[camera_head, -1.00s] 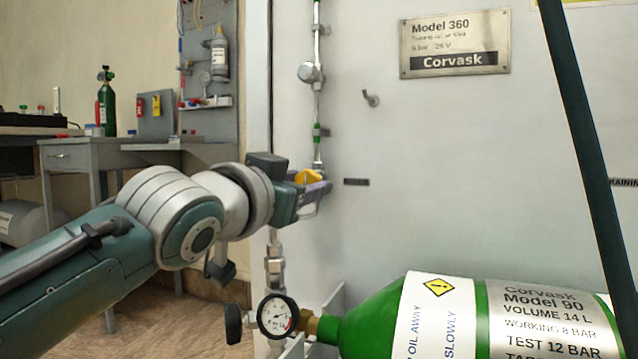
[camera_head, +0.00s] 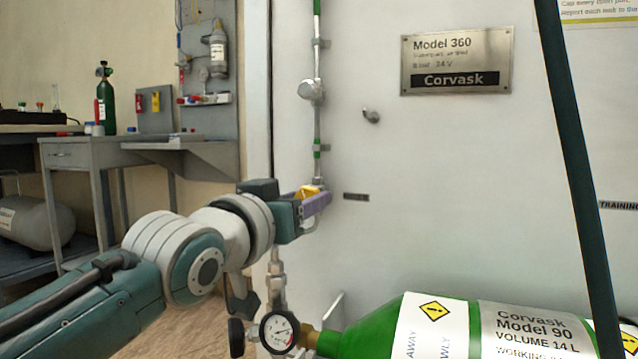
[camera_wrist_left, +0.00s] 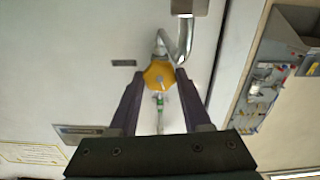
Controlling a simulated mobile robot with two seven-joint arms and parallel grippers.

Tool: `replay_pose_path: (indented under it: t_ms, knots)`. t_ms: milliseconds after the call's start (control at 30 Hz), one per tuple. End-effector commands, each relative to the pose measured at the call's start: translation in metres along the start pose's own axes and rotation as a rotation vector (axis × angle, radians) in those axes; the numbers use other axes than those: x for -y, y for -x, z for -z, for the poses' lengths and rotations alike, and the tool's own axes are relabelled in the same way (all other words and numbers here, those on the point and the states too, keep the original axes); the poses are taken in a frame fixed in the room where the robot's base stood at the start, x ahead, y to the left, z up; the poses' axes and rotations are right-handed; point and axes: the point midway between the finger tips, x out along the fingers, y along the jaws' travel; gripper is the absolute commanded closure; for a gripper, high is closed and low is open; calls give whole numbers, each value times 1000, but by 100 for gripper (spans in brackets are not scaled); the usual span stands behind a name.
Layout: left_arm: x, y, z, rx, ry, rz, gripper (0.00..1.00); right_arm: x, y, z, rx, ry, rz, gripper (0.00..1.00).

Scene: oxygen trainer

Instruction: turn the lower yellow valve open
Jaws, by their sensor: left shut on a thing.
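The yellow valve (camera_head: 307,191) sits on the pipe on the white panel, low on the vertical line with green bands. My left gripper (camera_head: 317,200) is at this valve and shut on it, its purple finger hiding part of the knob. In the left wrist view the yellow knob (camera_wrist_left: 158,75) lies between the two fingertips, with a bent metal pipe (camera_wrist_left: 186,38) beside it. The valve's exact turn angle is hard to tell. My right gripper is not in view.
A green cylinder (camera_head: 375,330) with a pressure gauge (camera_head: 279,332) lies below right of the gripper. A hook (camera_head: 371,116) and a Corvask plate (camera_head: 456,61) are on the panel. A grey bench (camera_head: 75,155) stands at the left.

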Motion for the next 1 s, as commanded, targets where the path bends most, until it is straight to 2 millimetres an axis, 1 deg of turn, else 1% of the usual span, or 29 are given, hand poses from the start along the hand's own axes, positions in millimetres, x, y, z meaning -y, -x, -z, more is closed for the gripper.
replay_pose_path:
  t_ms: [33, 100, 400, 633, 1000]
  knots:
    - [0, 0, 3, 2, 36, 1, 100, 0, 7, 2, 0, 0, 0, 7]
    - [0, 0, 2, 2, 83, 1, 100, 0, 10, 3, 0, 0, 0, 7]
    - [0, 0, 1, 0, 230, 0, 100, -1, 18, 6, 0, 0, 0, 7]
    - [1, 0, 0, -1, 272, 0, 100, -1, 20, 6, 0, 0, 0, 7]
    - [1, 0, 0, -1, 275, 0, 100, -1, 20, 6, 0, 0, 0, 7]
